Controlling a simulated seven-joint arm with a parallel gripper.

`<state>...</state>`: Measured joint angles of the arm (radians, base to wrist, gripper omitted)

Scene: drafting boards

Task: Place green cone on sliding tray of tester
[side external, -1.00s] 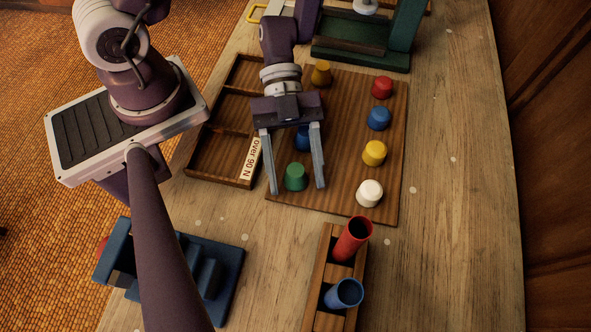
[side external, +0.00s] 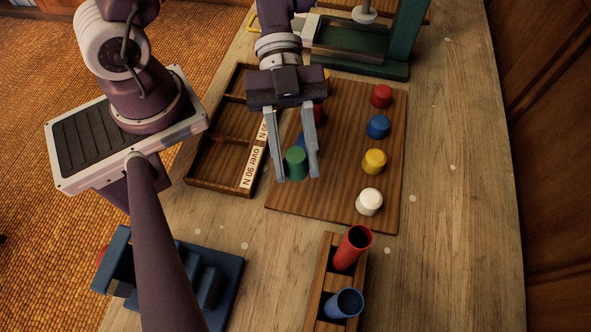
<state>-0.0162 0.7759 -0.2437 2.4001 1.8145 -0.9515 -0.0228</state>
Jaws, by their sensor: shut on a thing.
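The green cone (side external: 295,163) is held between the two fingers of my gripper (side external: 296,174), which is shut on it. It appears slightly above the wooden board (side external: 340,185). The tester (side external: 408,40) is a green frame at the top of the view, with a pale round presser (side external: 364,13) hanging in it. A flat green tray-like part (side external: 350,39) lies below the presser, partly hidden by my arm. The tester's top is cut off by the frame edge.
Red (side external: 381,96), blue (side external: 378,126), yellow (side external: 374,161) and white (side external: 369,201) cones line the board's right side. More cones are partly hidden behind my gripper. A compartmented wooden box (side external: 208,155) labelled "over 90 N" is left. A rack (side external: 314,283) holds red and blue cups in front.

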